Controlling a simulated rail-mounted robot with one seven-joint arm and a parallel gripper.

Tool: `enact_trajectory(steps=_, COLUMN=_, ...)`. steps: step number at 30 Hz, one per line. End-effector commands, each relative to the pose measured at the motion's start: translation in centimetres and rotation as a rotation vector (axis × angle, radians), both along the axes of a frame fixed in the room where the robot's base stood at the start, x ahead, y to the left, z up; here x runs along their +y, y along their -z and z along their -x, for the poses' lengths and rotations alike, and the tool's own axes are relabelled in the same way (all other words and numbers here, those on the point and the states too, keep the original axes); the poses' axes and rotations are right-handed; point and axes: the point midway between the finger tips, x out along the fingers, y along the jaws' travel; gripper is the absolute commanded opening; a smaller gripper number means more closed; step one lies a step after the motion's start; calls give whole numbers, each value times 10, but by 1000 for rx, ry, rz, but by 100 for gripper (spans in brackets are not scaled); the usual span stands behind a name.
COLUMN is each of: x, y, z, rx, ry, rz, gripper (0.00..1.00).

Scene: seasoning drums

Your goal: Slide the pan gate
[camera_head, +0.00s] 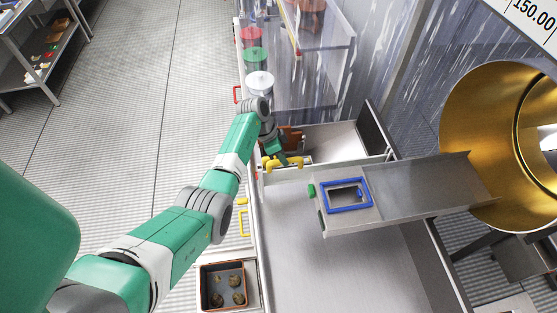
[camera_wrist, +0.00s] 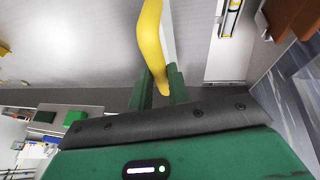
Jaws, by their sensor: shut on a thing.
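My gripper (camera_head: 279,155) is shut on a yellow handle (camera_head: 269,164) at the near edge of an open steel compartment. In the wrist view, the curved yellow handle (camera_wrist: 151,35) runs between the two green fingers of my gripper (camera_wrist: 158,78). A steel pan (camera_head: 420,185) slopes up to the golden drum (camera_head: 485,130) on the right. Its lower end has a blue-framed opening (camera_head: 369,195) and a small green part (camera_head: 311,191) at the left. My gripper is to the left of this pan end, apart from it. I cannot tell which part is the gate.
Red (camera_head: 251,36), green (camera_head: 256,57) and white (camera_head: 260,82) round lids line the counter behind my gripper. Clear panels stand to their right. An orange-rimmed tray (camera_head: 222,266) with brown lumps is at the front. The steel counter (camera_head: 300,255) before the pan is bare.

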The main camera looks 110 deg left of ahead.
Motion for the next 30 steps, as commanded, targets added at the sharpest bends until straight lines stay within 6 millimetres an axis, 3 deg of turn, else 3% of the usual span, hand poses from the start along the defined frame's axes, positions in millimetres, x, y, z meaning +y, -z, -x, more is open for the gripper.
enact_trajectory(steps=1, x=0, y=-7, z=0, rx=-1, ry=-1, rz=0, gripper=0)
enact_trajectory(steps=8, x=0, y=-3, z=1, rx=-1, ry=-2, rz=0, gripper=0)
enact_trajectory(steps=9, x=0, y=-3, z=1, rx=0, ry=-2, rz=0, gripper=22)
enact_trajectory(steps=12, x=0, y=-3, z=1, rx=0, ry=-2, rz=1, gripper=40)
enact_trajectory(steps=21, x=0, y=-5, z=2, rx=0, ry=-2, rz=0, gripper=40)
enact_trajectory(steps=30, x=0, y=-55, z=26, rx=0, ry=-2, rz=-3, gripper=40)
